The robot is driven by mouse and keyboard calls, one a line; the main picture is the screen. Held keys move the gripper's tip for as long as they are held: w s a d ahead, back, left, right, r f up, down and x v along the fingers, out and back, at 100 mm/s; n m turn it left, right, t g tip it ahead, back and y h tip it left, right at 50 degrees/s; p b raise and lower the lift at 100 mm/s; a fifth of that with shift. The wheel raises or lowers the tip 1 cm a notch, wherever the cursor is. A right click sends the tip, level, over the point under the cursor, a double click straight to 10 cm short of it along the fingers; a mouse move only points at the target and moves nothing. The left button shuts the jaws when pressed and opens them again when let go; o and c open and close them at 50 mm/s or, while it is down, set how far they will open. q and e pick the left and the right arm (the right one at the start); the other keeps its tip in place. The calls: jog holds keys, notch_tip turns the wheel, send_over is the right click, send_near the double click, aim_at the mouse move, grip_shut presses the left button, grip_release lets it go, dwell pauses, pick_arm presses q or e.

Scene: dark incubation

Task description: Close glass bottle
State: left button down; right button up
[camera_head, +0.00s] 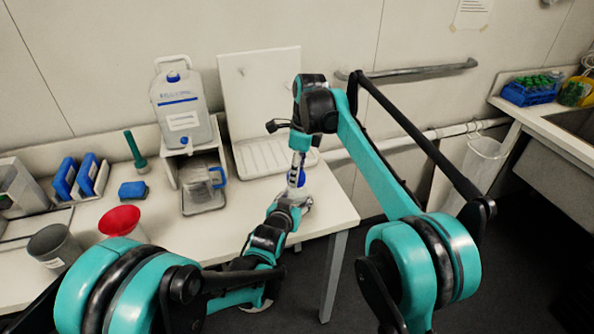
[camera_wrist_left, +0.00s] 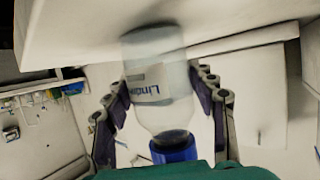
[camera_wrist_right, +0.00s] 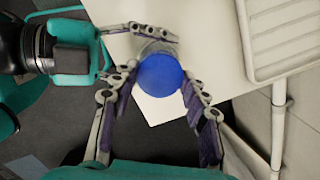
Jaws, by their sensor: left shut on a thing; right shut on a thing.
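The glass bottle (camera_head: 305,201) is clear with printed blue lettering, and is held near the table's right front edge. In the left wrist view the bottle (camera_wrist_left: 157,80) lies between the fingers of my left gripper (camera_wrist_left: 160,95), which is shut on it. Its blue cap (camera_wrist_right: 160,75) is at the mouth and shows from above in the right wrist view. My right gripper (camera_wrist_right: 158,90) comes down from above, shut on the cap with a finger on each side. Whether the cap is fully screwed down cannot be seen.
A large jug (camera_head: 183,110) stands on a small stand at the back, with a clear pitcher (camera_head: 203,189) below. A white drying rack (camera_head: 268,157) stands behind my grippers. A red funnel (camera_head: 119,221) and blue boxes (camera_head: 65,178) are at the left.

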jog(key=m, duration=0.4)
jog(key=o, duration=0.9)
notch_tip(320, 180, up, 12)
jog(key=d, duration=0.1)
jog(key=shift+s, duration=0.45)
pick_arm(q)
jog(key=shift+c, duration=2.3)
grip_release()
jog(key=shift+s, duration=0.1)
